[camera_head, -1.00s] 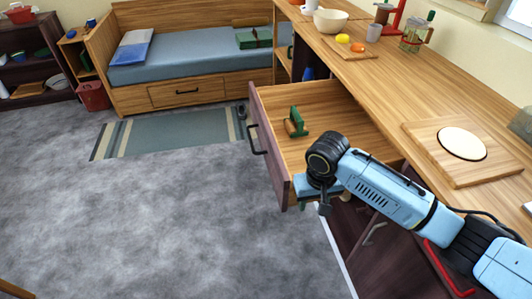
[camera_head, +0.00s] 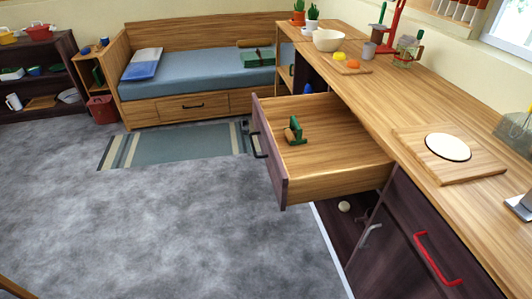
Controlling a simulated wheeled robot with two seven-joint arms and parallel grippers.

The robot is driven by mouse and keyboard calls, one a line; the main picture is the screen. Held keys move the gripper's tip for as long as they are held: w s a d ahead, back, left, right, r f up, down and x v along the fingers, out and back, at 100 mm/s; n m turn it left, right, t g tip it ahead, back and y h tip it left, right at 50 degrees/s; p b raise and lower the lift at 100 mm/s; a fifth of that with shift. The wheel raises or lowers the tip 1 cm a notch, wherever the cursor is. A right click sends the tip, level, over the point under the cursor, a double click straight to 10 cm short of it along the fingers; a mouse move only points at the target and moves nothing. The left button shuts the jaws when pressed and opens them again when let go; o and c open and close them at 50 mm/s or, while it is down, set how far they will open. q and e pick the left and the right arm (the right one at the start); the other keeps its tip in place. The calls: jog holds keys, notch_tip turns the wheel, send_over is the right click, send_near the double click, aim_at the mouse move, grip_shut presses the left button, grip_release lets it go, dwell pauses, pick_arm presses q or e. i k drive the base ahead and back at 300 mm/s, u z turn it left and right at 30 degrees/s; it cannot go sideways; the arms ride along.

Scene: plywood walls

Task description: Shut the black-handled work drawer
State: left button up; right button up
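The work drawer (camera_head: 340,185) is pulled far out from under the wooden counter (camera_head: 400,100). Its dark front panel (camera_head: 270,160) carries a black handle (camera_head: 258,146) and faces left. Neither of my grippers shows in the head view, and nothing of mine touches the drawer here.
Below the drawer is a dark open space with a small pale round thing (camera_head: 344,206) in it. A cabinet door with a red handle (camera_head: 437,260) is at the right. Grey floor (camera_head: 170,220) is clear left of the drawer. A bed with its own drawer (camera_head: 193,107) stands behind.

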aim_at(341, 156)
jog(key=u, duration=0.5)
jog(key=i, duration=1.45)
jog(key=z, duration=1.45)
jog(key=i, duration=0.45)
jog(key=u, duration=0.1)
